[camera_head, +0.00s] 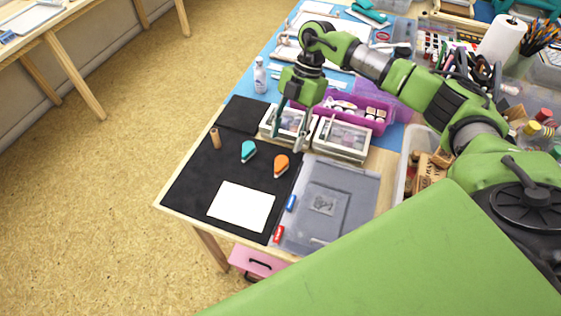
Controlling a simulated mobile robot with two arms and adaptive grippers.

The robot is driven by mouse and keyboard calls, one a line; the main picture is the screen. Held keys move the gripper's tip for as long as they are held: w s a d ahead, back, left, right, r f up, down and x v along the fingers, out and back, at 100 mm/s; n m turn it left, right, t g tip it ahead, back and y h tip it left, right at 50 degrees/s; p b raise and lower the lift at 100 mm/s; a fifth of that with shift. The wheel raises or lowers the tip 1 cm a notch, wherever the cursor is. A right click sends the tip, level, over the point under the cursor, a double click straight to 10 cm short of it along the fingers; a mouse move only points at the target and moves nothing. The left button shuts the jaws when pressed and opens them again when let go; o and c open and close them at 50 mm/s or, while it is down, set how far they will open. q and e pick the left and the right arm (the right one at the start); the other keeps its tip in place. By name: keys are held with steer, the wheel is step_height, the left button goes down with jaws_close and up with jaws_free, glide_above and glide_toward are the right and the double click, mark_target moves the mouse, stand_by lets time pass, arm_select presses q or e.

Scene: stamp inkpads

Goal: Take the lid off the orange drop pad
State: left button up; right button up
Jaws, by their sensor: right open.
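The orange drop pad (281,164) lies on the black mat (195,183), near its right edge. It is a small drop-shaped piece with a pale edge; at this size I cannot tell its lid from its base. A teal drop pad (248,151) lies to its left. My right gripper (289,126) is open, with its fingers pointing down. It shows beyond the orange pad, in front of a clear-topped box (268,124), and appears empty and apart from the pad. My left gripper is not in view.
A white sheet (241,206) and a small brown cylinder (215,138) are on the mat. A grey tray (362,190) lies to the right, with blue (291,203) and red (278,235) pieces beside it. A second clear-topped box (342,138) and a purple case (375,123) stand behind.

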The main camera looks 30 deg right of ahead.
mark_target(284, 158)
steer(key=shift+d+p+x, duration=0.2)
steer(key=shift+p+x, duration=0.15)
steer(key=shift+x, duration=1.15)
steer(key=shift+d+p+x, duration=0.2)
steer(key=shift+p+x, duration=0.1)
steer(key=shift+x, duration=1.2)
steer(key=shift+s, duration=0.2)
steer(key=c, duration=0.8)
